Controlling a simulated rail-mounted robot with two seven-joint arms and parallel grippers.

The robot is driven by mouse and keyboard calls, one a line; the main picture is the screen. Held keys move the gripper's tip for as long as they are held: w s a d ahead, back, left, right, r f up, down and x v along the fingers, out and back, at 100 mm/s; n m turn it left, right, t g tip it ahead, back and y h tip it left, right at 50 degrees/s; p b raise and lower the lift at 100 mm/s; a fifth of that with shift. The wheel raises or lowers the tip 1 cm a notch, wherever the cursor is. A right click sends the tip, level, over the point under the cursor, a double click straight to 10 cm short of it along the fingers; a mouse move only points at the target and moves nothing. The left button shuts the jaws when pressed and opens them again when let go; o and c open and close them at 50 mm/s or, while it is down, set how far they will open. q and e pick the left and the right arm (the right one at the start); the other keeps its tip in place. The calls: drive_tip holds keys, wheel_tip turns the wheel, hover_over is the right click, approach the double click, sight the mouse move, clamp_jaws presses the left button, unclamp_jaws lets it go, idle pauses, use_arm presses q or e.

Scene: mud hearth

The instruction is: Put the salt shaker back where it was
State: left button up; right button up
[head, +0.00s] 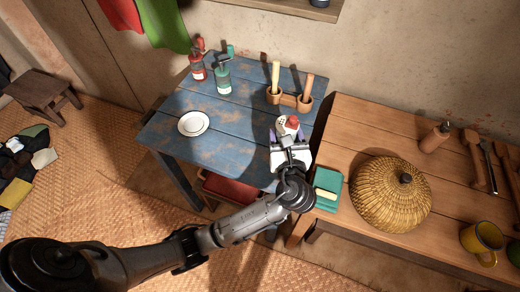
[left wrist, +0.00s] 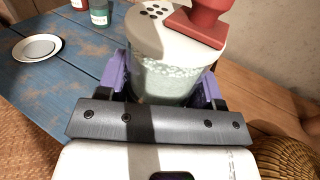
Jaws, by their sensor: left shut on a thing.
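The salt shaker (head: 282,123) is a clear jar of white grains with a pale, pierced lid and a red part on top. My left gripper (head: 289,138) is shut on it, at the right side of the blue table (head: 215,112). In the left wrist view the shaker (left wrist: 165,75) stands between the purple-sided fingers, its lid close to the camera. Its base is hidden, so I cannot tell whether it touches the table. My right gripper is not in view.
A red bottle (head: 197,70) and green bottle (head: 223,80) stand at the back left. A white plate (head: 194,123) lies left. A woven basket (head: 388,195) sits on the brown table (head: 362,122).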

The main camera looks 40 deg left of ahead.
use_arm(q)
drive_tip(key=a+f+b, duration=0.1)
drive_tip(key=a+f, duration=0.1)
drive_tip(key=a, duration=0.1)
drive_tip(key=a+f+b, duration=0.1)
drive_tip(key=a+f, duration=0.1)
drive_tip(key=a, duration=0.2)
drive_tip(key=a+f+b, duration=0.1)
drive_tip(key=a+f, duration=0.1)
drive_tip(key=a, duration=0.2)
drive_tip(key=shift+f+b, duration=0.35)
drive_tip(key=shift+f, duration=0.05)
drive_tip(key=shift+a+f+b, duration=0.1)
drive_tip(key=shift+f+b, duration=1.1)
drive_tip(key=shift+f, duration=0.9)
drive_tip(key=shift+s, duration=0.1)
drive_tip(key=o, duration=0.9)
drive_tip(key=shift+f, duration=0.1)
drive_tip(key=shift+c, duration=0.2)
drive_tip(key=shift+o, duration=0.6)
